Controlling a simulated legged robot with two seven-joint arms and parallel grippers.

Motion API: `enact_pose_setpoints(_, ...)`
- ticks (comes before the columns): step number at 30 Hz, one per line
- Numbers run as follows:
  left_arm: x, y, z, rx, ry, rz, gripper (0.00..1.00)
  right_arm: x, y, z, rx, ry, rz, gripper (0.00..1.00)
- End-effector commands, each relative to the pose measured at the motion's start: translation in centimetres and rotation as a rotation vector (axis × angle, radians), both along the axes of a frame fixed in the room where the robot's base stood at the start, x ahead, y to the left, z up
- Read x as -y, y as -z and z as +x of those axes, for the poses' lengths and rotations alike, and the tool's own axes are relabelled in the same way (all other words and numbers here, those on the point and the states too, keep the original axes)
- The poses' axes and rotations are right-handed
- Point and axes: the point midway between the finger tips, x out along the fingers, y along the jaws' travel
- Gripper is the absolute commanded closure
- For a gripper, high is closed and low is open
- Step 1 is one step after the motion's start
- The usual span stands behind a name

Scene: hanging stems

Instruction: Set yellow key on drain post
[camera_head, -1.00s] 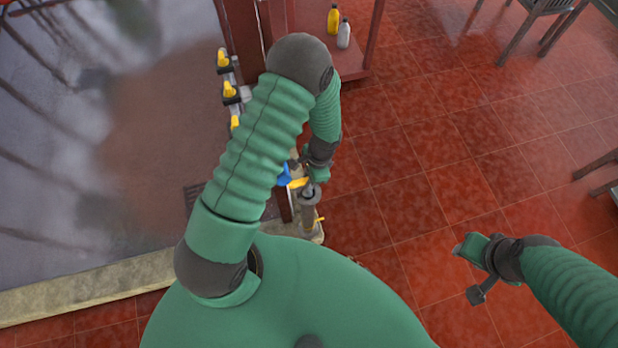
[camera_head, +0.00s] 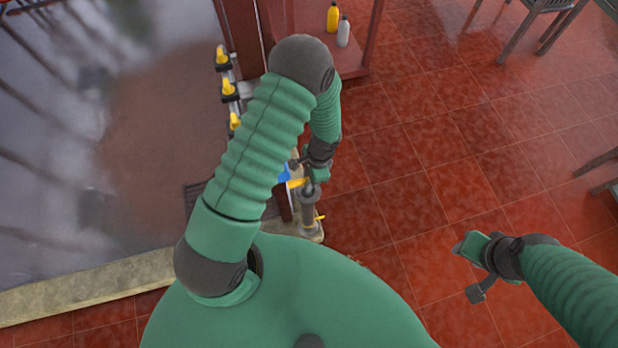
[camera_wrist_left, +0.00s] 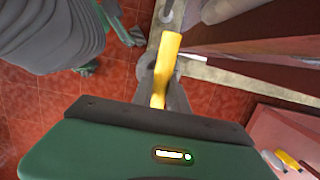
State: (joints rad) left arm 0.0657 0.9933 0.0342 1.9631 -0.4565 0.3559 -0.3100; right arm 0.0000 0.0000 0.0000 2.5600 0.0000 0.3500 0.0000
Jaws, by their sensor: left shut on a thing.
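The yellow key (camera_head: 297,183) is in my left gripper (camera_head: 309,176), which is shut on it just over the top of a grey post (camera_head: 309,206). In the left wrist view the yellow key (camera_wrist_left: 166,65) sticks out beyond the gripper body, with grey parts around its near end. I cannot tell whether the key touches the post. The key's near end is hidden. My right gripper (camera_head: 474,270) is empty, with its fingers apart, over the tiled floor at the right.
A blue part (camera_head: 284,174) sits left of the post. Several yellow-handled taps (camera_head: 228,89) line a pipe by a dark red frame. Yellow (camera_head: 333,18) and grey (camera_head: 343,32) bottles stand on a red shelf. A stone kerb (camera_head: 90,288) edges the wet area. Red tiles lie open at the right.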

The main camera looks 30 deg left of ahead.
Motion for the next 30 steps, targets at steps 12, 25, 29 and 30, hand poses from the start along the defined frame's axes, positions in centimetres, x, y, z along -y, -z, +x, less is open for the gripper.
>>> enact_pose_setpoints(12, -0.02, 0.3, -0.01, 0.0, 0.0, 0.0, 1.0, 0.0, 0.17, 0.0, 0.0, 0.0, 0.0, 0.64)
enact_pose_setpoints(25, -0.02, 0.52, -0.02, 0.0, 0.0, 0.0, 1.0, 0.0, 0.09, 0.0, 0.0, 0.0, 0.0, 0.64)
enact_pose_setpoints(29, -0.02, 0.52, -0.02, 0.0, 0.0, 0.0, 0.69, 0.0, 0.09, 0.0, 0.0, 0.0, 0.0, 0.64)
enact_pose_setpoints(30, -0.02, 0.52, -0.02, 0.0, 0.0, 0.0, 0.64, 0.0, 0.09, 0.0, 0.0, 0.0, 0.0, 0.64)
